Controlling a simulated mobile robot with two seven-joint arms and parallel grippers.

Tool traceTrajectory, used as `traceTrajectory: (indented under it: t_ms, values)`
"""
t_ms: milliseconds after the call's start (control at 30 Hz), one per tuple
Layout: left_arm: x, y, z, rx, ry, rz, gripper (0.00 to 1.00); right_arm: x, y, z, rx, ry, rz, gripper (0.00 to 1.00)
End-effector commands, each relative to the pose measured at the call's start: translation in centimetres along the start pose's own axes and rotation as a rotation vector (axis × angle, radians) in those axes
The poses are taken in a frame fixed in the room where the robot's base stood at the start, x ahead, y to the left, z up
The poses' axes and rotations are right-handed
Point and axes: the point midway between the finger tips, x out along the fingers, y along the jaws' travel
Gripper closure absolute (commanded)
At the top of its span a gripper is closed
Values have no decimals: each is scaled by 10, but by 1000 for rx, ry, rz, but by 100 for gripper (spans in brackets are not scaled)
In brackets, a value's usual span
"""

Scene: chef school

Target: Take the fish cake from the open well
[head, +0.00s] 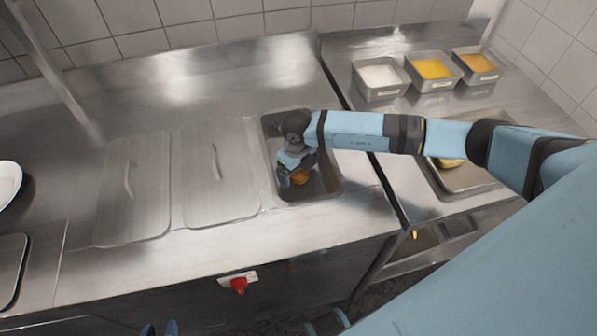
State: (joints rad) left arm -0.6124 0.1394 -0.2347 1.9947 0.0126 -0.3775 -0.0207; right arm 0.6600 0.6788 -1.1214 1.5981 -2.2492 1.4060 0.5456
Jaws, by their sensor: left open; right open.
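The open well (325,172) is a dark rectangular basin sunk in the steel counter. The fish cake (300,177), a small orange-brown piece, lies low in the well and is partly hidden by my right gripper. My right gripper (296,181) reaches down into the well, open, with its fingers at the fish cake; I cannot tell whether they touch it.
Two lidded wells (215,190) with handles lie left of the open well. Three steel containers (432,70) with white, yellow and orange contents stand at the back right. A steel tray (465,180) lies partly under my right arm. A red knob (239,285) is on the counter front.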

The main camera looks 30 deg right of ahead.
Motion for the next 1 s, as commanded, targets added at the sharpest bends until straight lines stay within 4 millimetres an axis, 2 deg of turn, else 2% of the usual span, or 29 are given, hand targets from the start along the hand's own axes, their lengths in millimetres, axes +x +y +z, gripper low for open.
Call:
traceTrajectory:
  t_ms: [233,267,400,500,833,1000]
  values:
    - [-1,0,0,0,0,0,57,6,0,0,-1,0,0,7]
    - [-1,0,0,0,0,0,57,6,0,0,-1,0,0,9]
    - [-1,0,0,-1,-1,0,57,6,0,0,-1,0,0,41]
    - [-1,0,1,-1,-2,0,57,6,0,0,-1,0,0,61]
    - [0,0,2,-1,-5,0,57,3,0,0,-1,-1,0,61]
    - [0,0,3,-1,-5,1,57,-10,-1,1,-1,-3,0,61]
